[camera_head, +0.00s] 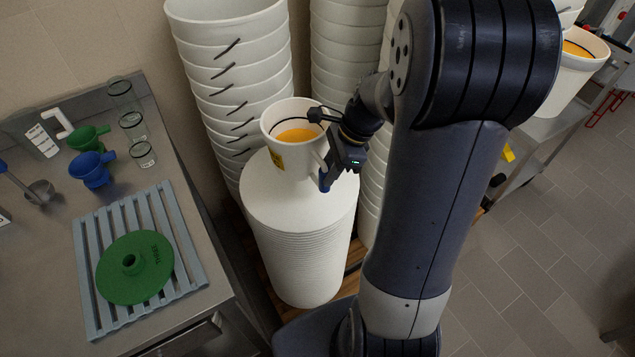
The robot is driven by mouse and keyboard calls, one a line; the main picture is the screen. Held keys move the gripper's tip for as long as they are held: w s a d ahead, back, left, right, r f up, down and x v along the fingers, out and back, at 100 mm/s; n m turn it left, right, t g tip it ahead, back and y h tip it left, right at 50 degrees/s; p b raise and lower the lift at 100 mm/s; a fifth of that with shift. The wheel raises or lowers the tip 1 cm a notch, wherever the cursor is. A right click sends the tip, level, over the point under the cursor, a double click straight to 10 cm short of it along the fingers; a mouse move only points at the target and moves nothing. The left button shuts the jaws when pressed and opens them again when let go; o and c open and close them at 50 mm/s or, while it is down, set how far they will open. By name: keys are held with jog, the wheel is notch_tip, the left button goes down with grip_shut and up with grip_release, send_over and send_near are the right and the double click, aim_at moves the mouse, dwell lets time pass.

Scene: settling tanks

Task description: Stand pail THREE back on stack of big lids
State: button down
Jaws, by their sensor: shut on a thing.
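A white pail (283,160) with orange contents and a yellow label is upright over the stack of big white lids (298,250). It looks to stand on the top lid, though I cannot tell if its base fully touches. My gripper (328,176) is shut on the pail at its right side, near the handle. The number on the pail is too small to read. A green lid (135,268) with a knob and dark lettering lies on the grey slatted rack at the left.
Tall stacks of nested white pails (235,80) stand close behind the lid stack. A steel counter (60,230) at the left holds the slatted rack (85,290), a green funnel, a blue funnel and clear glasses. Another pail with orange contents (572,75) stands on a trolley at upper right.

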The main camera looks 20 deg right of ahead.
aim_at(329, 189)
jog(key=shift+f, duration=3.3)
jog(key=shift+f, duration=0.2)
jog(key=c, duration=1.2)
grip_release()
jog(key=v, duration=1.2)
jog(key=shift+r, duration=0.25)
